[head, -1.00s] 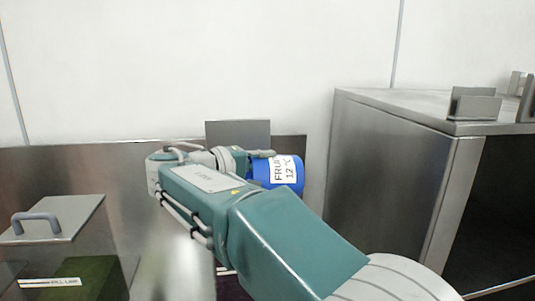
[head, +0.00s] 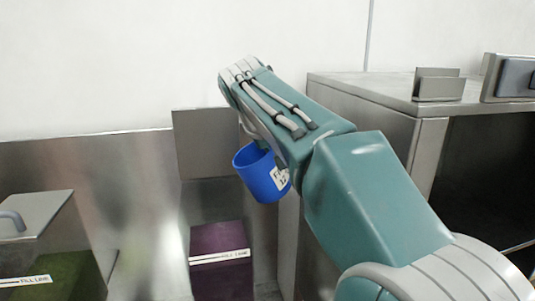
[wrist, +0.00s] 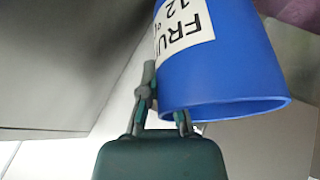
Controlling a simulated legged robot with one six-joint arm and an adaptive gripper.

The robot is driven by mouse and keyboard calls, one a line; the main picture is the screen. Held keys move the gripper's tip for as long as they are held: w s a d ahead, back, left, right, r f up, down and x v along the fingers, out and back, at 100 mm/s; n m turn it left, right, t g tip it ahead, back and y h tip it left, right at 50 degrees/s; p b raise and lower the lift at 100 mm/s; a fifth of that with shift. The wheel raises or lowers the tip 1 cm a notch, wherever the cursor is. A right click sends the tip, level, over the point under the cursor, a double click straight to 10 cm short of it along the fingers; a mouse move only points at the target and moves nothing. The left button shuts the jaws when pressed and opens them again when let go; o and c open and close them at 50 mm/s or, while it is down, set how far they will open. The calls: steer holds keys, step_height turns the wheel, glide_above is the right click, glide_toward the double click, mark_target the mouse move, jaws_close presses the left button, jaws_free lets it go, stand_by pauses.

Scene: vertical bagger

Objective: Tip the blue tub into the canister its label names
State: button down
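The blue tub (head: 262,174) hangs below the end of my arm in the head view, its rim up and leaning a little left. Its white label is partly hidden by my arm; in the wrist view the tub (wrist: 225,70) shows "FRU" and "12", the rest cut off. My gripper (wrist: 162,98) is shut on the tub's side; the arm mostly hides it in the head view. A canister with purple contents (head: 220,247) stands below and left of the tub, apparently open. A canister with green contents (head: 62,283) has its lid (head: 42,213) on. No canister name is readable.
A grey upright plate (head: 205,143) stands behind the purple canister. A steel cabinet (head: 360,103) with a dark open front stands close on the right, with a small bracket (head: 438,88) on top. A steel back panel (head: 130,160) runs along the wall.

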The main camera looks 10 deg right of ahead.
steer(key=shift+d+r+y, duration=0.1)
steer(key=shift+d+y, duration=0.1)
steer(key=shift+y, duration=0.7)
steer(key=shift+a+r+m+y, duration=0.15)
steer(key=shift+a+m+y, duration=0.4)
steer(key=shift+y, duration=0.65)
steer(key=shift+d+r+y, duration=0.1)
steer(key=shift+d+y, duration=0.1)
steer(key=shift+y, duration=0.1)
steer(key=d+r, duration=0.2)
steer(key=d, duration=0.6)
steer(key=shift+w+d+r, duration=0.25)
steer(key=shift+w+r, duration=0.05)
steer(key=shift+s+a, duration=0.15)
